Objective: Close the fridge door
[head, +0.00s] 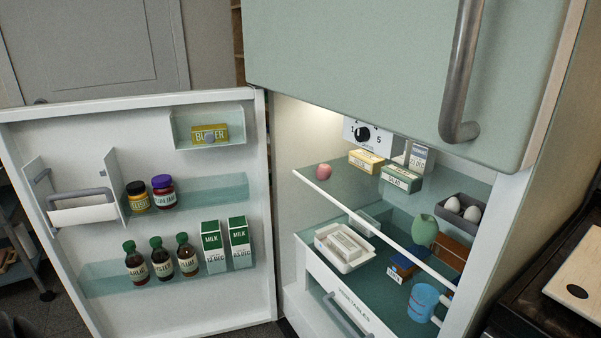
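The fridge door (100,235) stands wide open on the left, swung out from its hinge side beside the fridge cavity. Its inner face is toward me, with butter (209,134), jars (151,194), bottles (160,258) and milk cartons (225,245) on its shelves. The fridge interior (300,235) is lit and holds food on glass shelves. The upper door (385,70) with a metal handle (462,75) is shut above it. Neither of my grippers shows in the head view.
A stove or counter edge (530,290) with a light board (580,275) is close on the right. A dark cart (15,225) stands behind the door at the far left. The interior holds eggs (462,208), a blue cup (422,302) and a drawer (345,310).

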